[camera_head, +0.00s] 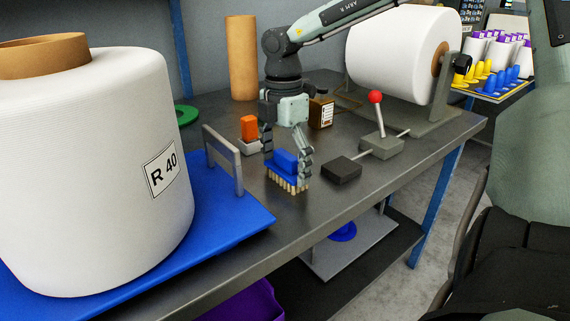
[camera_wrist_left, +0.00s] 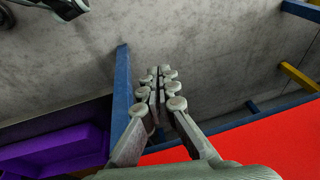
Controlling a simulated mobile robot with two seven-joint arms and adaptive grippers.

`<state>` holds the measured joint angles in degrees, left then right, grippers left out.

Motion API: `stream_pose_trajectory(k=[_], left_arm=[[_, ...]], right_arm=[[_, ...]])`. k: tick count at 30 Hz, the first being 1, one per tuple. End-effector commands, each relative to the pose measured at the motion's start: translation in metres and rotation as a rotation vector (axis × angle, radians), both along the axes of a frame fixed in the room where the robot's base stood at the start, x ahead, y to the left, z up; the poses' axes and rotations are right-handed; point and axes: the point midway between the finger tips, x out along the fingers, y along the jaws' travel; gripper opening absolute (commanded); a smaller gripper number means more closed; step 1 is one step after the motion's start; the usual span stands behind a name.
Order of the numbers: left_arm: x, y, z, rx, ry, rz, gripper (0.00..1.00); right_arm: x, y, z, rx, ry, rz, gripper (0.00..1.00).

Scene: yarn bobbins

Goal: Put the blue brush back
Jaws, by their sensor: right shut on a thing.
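The blue brush (camera_head: 286,162) has a blue body and pale bristles pointing down. In the head view my right gripper (camera_head: 287,164) comes down from above and is shut on it, one finger on each side. The bristles are at or just above the dark table top (camera_head: 222,225); I cannot tell if they touch. My left gripper (camera_wrist_left: 162,90) shows only in the left wrist view, its fingers together with nothing visible between them, above the floor.
A large yarn bobbin marked R 40 (camera_head: 120,190) stands on a blue platform (camera_head: 235,215) with a grey handle. An orange block (camera_head: 249,127), a black block (camera_head: 341,170) and a red-knobbed lever (camera_head: 376,98) are near the brush. Another bobbin (camera_head: 395,55) lies behind.

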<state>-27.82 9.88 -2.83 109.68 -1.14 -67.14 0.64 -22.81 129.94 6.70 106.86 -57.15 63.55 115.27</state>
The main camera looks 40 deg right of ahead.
Motion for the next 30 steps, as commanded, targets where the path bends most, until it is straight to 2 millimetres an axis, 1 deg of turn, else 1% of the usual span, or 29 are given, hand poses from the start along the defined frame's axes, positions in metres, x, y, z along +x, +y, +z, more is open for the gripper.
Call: stream_pose_trajectory(k=[2, 3, 6, 18, 20, 22, 24, 30], left_arm=[[0.001, 0.000, 0.002, 0.002, -0.002, 0.000, 0.00], [0.002, -0.001, 0.005, 0.002, -0.005, -0.001, 0.00], [0.004, -0.001, 0.010, 0.000, -0.014, -0.002, 0.00], [0.002, 0.000, 0.010, 0.002, -0.009, 0.000, 0.00], [0.000, 0.001, 0.002, 0.001, -0.004, 0.002, 0.00], [-0.003, 0.002, -0.003, 0.003, 0.007, 0.003, 0.00], [-0.004, 0.002, -0.003, 0.003, 0.009, 0.003, 0.00], [0.001, 0.001, 0.006, 0.003, -0.004, 0.001, 0.00]], right_arm=[[0.000, 0.000, -0.002, 0.000, 0.000, 0.000, 0.59], [0.000, 0.000, -0.001, 0.000, 0.000, 0.000, 0.89], [0.000, 0.000, -0.001, 0.000, 0.000, 0.000, 1.00], [0.000, 0.000, 0.002, 0.000, 0.000, 0.000, 1.00], [0.001, 0.000, 0.006, -0.001, -0.003, 0.000, 1.00], [0.002, -0.001, 0.018, -0.002, -0.006, 0.000, 1.00], [0.002, 0.000, 0.032, -0.002, -0.006, -0.001, 1.00], [0.003, 0.000, 0.077, -0.004, -0.006, -0.001, 1.00]])
